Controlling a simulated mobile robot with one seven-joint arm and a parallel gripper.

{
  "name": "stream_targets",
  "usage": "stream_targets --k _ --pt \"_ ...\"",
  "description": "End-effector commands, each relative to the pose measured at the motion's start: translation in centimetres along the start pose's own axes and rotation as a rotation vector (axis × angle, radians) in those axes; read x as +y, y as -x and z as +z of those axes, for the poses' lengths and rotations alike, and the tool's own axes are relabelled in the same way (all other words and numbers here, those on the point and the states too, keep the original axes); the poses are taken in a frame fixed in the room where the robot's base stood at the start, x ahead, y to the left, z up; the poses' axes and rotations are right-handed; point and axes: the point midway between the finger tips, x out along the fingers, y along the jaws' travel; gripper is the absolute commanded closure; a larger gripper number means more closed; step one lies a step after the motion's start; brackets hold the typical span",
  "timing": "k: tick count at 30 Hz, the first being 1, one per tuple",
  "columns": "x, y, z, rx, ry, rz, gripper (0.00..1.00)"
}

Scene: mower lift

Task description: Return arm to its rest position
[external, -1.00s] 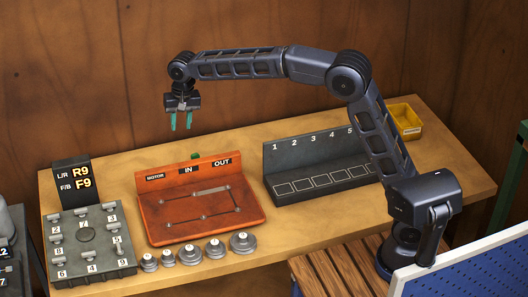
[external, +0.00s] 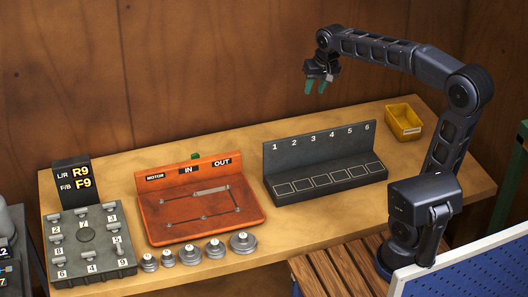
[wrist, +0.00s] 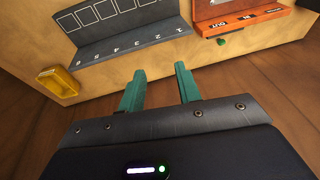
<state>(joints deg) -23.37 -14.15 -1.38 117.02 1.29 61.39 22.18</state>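My gripper (external: 316,86) hangs in the air above the back of the bench, over the dark numbered rack (external: 318,142), with its green fingers pointing down. In the wrist view my gripper (wrist: 160,85) shows two green fingers spread apart with nothing between them. My arm reaches up from its base at the right and bends back to the left. The dark rack (wrist: 125,35) and the orange board (wrist: 240,22) also show in the wrist view, beyond the fingertips.
The orange board (external: 165,225) lies mid-bench, with several grey round weights (external: 190,256) in front. A grey numbered panel (external: 70,262) with a display (external: 72,185) stands left. A yellow bin (external: 404,122) is at back right. The wooden wall (external: 200,60) is behind.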

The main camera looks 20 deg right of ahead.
Motion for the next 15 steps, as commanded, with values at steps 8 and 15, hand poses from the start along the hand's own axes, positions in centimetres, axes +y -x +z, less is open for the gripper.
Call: stream_targets --k 8,15 --pt "8.7 0.8 6.6 0.064 0.005 0.029 0.66" --pt "14.3 -0.1 13.1 0.114 0.018 0.070 0.66"
